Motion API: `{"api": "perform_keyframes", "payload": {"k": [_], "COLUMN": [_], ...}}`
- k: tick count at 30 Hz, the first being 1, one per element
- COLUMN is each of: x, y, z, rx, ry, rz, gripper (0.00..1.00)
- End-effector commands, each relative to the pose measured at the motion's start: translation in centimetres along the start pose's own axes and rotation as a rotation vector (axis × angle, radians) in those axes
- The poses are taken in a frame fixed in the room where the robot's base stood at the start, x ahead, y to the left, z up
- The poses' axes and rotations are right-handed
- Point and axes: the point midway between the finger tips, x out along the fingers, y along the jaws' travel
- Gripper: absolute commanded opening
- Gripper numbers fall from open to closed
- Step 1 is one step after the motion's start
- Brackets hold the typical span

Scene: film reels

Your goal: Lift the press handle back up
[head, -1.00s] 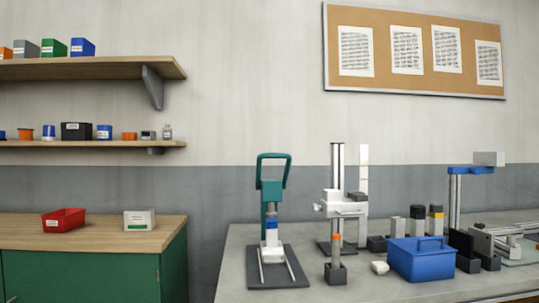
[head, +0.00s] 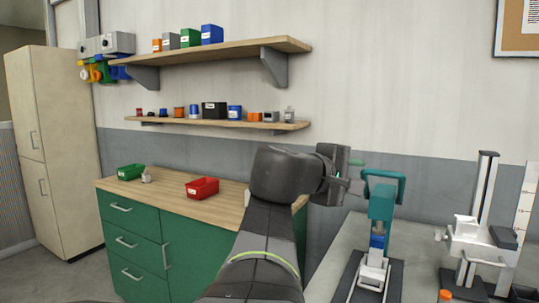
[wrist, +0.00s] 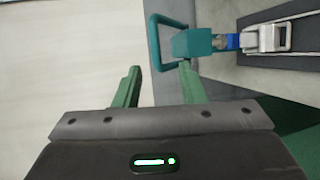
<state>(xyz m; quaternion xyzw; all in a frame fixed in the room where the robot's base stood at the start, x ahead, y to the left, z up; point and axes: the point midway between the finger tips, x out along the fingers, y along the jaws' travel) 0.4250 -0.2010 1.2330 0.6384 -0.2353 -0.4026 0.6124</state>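The press (head: 381,209) has a teal head with a blue and white part below it, on a dark base plate. Its teal loop handle (head: 402,188) rises above the head in the head view. My gripper (head: 358,173) is just left of the handle, at about its height. In the wrist view the two green fingers of my gripper (wrist: 160,66) are apart with nothing between them. The handle (wrist: 153,42) shows just beyond the fingertips, its near corner close to the right finger; I cannot tell if they touch.
A white and grey device (head: 468,240) with a tall post stands right of the press. A green cabinet (head: 190,255) with a red bin (head: 202,188) and a green bin (head: 130,172) is at left. The wall shelf (head: 215,123) hangs behind my arm.

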Motion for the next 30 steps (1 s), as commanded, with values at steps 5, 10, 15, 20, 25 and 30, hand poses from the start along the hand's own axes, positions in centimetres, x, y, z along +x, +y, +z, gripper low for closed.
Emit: {"api": "perform_keyframes", "payload": {"k": [5,10,15,20,25,30], "x": [0.6,2.8,5.9,9.1,11.8,13.3], "y": [0.8,0.7,0.7,0.8,0.9,0.9], "z": [0.0,0.1,0.1,0.1,0.1,0.0], "rx": [-0.011,-0.010,-0.010,-0.009,-0.009,-0.009], "ry": [-0.004,-0.007,-0.007,-0.006,-0.004,-0.003], "rz": [0.019,0.015,0.015,0.014,0.015,0.016], "gripper": [0.37,0.37,0.37,0.37,0.37,0.37]}}
